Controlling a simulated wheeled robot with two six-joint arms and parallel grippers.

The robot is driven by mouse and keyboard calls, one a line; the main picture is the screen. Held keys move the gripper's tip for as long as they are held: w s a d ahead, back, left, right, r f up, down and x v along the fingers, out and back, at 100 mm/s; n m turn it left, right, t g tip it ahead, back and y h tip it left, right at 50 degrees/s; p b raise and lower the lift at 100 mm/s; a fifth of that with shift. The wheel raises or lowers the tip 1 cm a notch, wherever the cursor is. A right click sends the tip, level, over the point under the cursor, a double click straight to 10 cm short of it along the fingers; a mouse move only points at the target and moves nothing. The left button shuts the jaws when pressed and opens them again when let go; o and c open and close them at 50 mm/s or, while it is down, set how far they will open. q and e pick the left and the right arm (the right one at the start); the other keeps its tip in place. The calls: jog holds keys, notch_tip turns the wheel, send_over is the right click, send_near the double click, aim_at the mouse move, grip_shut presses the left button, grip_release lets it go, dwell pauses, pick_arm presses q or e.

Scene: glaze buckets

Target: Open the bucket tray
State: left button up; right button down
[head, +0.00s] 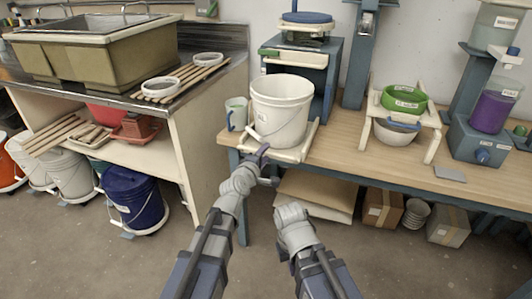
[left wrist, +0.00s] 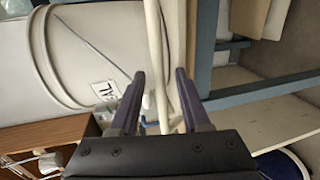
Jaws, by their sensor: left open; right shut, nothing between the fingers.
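The bucket tray (head: 302,148) is a pale cream pull-out board at the front left of the wooden workbench. A white bucket (head: 281,112) with a label and a wire handle stands upright on it. My left gripper (head: 267,168) is open at the tray's front left edge. In the left wrist view its two dark fingers (left wrist: 162,100) stand either side of a pale bar (left wrist: 156,65) at the tray's front; I cannot tell if they touch it. The bucket (left wrist: 65,55) fills the left of that view. My right gripper (head: 290,212) is low, in front of the bench, shut and empty; its fingertips are hardly visible.
A white mug (head: 236,114) stands left of the bucket, and a blue press-like stand (head: 303,75) is behind it. A small rack (head: 405,113) with bowls is to the right. Cardboard boxes (head: 383,208) sit under the bench. A sink unit (head: 95,50) stands left; the floor gap between is clear.

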pick_arm(q)
jog(key=p+v, duration=0.1)
jog(key=v, duration=0.5)
jog(key=shift+s, duration=0.2)
jog(key=shift+a, duration=0.1)
jog(key=s+a+f+m+g, duration=0.2)
jog(key=s+f+m+g, duration=0.45)
jog(key=f+m, duration=0.35)
jog(key=s+a+f+m+g+y, duration=0.45)
jog(key=s+a+f+g, duration=0.35)
jog(key=s, duration=0.3)
jog(key=s+d+r+m+p, duration=0.2)
jog(key=s+d+r+p, duration=0.1)
jog(key=r+p, duration=0.7)
jog(key=s+d+r+m+y+p, duration=0.1)
jog(key=s+d+r+p, duration=0.2)
jog(key=d+r+p, duration=0.3)
jog(key=shift+d+r+m+g+p, duration=0.2)
jog(key=shift+r+m+g+p, duration=0.15)
jog(key=shift+r+p, duration=2.1)
jog(key=shift+r+y, duration=0.1)
jog(key=shift+y, duration=0.15)
